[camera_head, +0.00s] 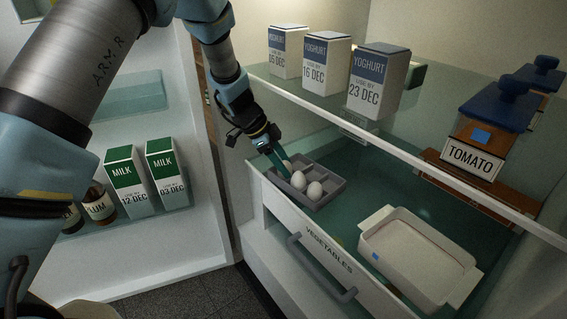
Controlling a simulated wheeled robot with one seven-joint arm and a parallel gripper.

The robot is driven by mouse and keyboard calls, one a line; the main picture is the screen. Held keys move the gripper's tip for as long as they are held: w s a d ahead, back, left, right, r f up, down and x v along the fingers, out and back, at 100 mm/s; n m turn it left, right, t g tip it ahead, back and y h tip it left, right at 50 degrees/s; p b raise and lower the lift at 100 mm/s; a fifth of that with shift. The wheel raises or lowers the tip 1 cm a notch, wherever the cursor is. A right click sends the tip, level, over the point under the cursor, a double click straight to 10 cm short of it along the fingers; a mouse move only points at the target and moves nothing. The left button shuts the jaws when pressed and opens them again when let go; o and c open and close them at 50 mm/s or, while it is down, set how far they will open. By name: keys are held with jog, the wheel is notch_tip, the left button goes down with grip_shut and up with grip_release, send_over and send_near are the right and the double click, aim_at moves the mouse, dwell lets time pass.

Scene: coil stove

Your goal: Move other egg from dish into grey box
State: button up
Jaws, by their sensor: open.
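The grey box (327,193) is a divided tray at the left end of the vegetable drawer. A third egg (287,165) shows partly behind my gripper. My gripper (284,170) is open, pointing down at the box's left side, close to the eggs; whether it touches one cannot be told. The white dish (462,284) lies at the right of the drawer and looks empty.
A glass shelf edge (411,152) runs above the drawer, carrying yoghurt cartons (376,80) and a tomato container (472,158). The drawer front (325,247) has a grey handle (318,269). Milk cartons (126,182) stand in the door at left.

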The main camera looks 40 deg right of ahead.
jog(key=shift+s+a+f, duration=0.25)
jog(key=shift+a+f, duration=0.05)
jog(key=shift+f, duration=0.2)
jog(key=shift+r+b, duration=0.5)
jog(key=shift+r, duration=0.05)
jog(key=p+v, duration=0.2)
jog(key=v, duration=0.6)
jog(key=shift+d, duration=0.3)
jog(key=shift+w+r, duration=0.1)
